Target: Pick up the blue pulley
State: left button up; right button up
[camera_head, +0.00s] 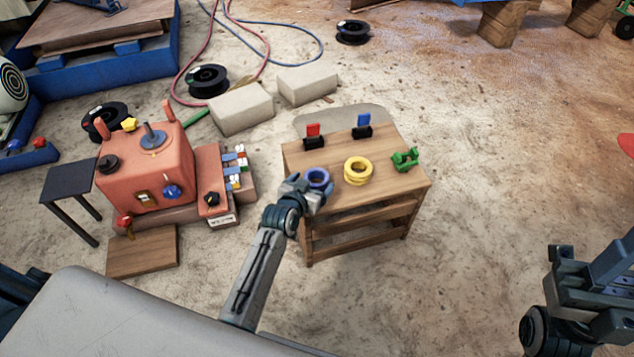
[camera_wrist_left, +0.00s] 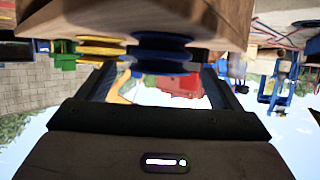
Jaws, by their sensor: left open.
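The blue pulley (camera_head: 318,176) lies on the front left part of the small wooden table (camera_head: 385,190). My left gripper (camera_head: 309,187) is open at the table's front left corner, close against the pulley. In the left wrist view, which is upside down, the blue pulley (camera_wrist_left: 160,45) shows between the two spread fingers of the left gripper (camera_wrist_left: 158,76). I cannot tell whether either finger touches it. A dark part of my right arm shows at the lower right of the head view, and its jaws cannot be made out.
A yellow pulley (camera_head: 358,170) lies just right of the blue one, and a green part (camera_head: 405,159) is farther right. Red (camera_head: 313,136) and blue (camera_head: 363,126) upright pieces stand at the table's back. The orange crusher (camera_head: 150,170) stands to the left.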

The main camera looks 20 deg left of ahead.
aim_at(320, 174)
pick_arm(q)
jog(key=b+x, duration=0.1)
jog(key=x, duration=0.3)
jog(key=shift+f, duration=0.2)
jog(key=shift+r, duration=0.1)
jog(key=c, duration=1.3)
